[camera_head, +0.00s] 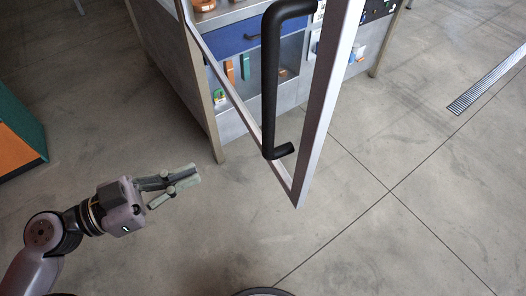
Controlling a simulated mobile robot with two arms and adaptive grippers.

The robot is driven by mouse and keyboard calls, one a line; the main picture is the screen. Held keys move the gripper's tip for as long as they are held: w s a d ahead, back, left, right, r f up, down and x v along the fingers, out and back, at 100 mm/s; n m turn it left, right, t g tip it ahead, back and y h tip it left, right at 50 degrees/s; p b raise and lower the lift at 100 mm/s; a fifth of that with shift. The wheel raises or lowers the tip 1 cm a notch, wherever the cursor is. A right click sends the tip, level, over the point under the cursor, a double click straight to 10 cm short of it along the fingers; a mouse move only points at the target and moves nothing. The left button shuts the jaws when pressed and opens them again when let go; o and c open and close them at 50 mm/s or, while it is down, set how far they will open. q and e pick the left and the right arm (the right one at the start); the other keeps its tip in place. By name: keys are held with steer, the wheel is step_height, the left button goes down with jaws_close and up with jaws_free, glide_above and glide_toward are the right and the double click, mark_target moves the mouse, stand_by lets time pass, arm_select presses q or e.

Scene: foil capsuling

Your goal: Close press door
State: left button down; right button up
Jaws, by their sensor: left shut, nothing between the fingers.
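The press door (318,105) is a metal-framed panel with a clear middle, standing swung open toward me at the top centre. Its black bar handle (270,85) runs upright along the near frame. My left gripper (192,176) is shut and empty, to the left of the door's lower corner and apart from both door and handle. My right gripper is not in view. The upper part of the door is cut off by the picture's top edge.
Behind the door stands a grey workbench (172,48) with a blue drawer (232,40) and small items on a shelf. A green and orange box (18,140) is at the left edge. A floor drain (487,80) lies at right. The tiled floor around my gripper is clear.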

arm_select(q)
steer(key=p+x, duration=0.9)
steer(key=x, duration=0.5)
steer(key=shift+s+d+r+p, duration=0.25)
steer(key=shift+d+r+p, duration=0.05)
steer(key=shift+r+p, duration=0.1)
